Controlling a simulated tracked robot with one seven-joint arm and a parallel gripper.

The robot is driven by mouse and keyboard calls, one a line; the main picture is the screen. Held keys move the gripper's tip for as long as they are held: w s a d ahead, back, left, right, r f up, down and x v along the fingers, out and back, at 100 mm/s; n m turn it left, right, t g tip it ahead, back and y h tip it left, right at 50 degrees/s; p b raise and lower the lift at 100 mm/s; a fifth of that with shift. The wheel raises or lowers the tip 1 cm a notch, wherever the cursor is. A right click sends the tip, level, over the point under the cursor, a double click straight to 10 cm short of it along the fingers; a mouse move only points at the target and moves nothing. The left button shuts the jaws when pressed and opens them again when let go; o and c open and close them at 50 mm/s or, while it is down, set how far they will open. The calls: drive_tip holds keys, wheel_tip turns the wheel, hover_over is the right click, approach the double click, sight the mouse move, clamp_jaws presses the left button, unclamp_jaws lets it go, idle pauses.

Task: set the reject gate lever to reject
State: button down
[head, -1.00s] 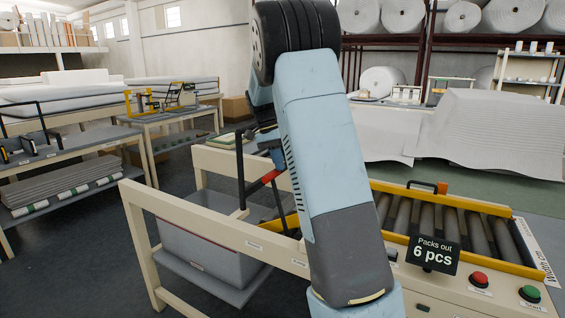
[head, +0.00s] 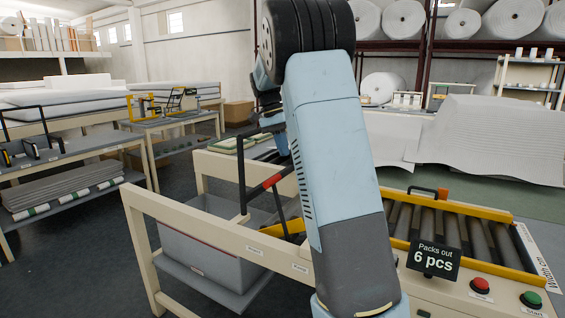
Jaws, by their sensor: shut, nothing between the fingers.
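The reject gate lever, with a red grip (head: 273,181) and dark ends, slants up to the right beside a black post (head: 241,173) on the cream frame. Its right end runs up to the edge of my arm. Two small labels sit on the rail below: the left one appears to read Reject (head: 255,250), the right one Keep (head: 300,268). A yellow strip (head: 287,228) shows below the lever, partly covered. My pale blue arm link covers the area right of the lever. Dark parts of my wrist show behind it, but my fingertips are hidden, so contact with the lever cannot be told.
A grey bin (head: 205,258) stands under the frame. On the right are a roller bed (head: 455,227), a Packs out sign (head: 434,261), a red button (head: 480,286) and a green button (head: 530,299). Side tables with foam sheets stand at left; dark floor lies between.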

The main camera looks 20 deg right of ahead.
drive_tip(key=v, duration=0.5)
drive_tip(key=shift+s+d+r, duration=0.1)
drive_tip(key=shift+s+r, duration=0.05)
drive_tip(key=shift+r, duration=0.2)
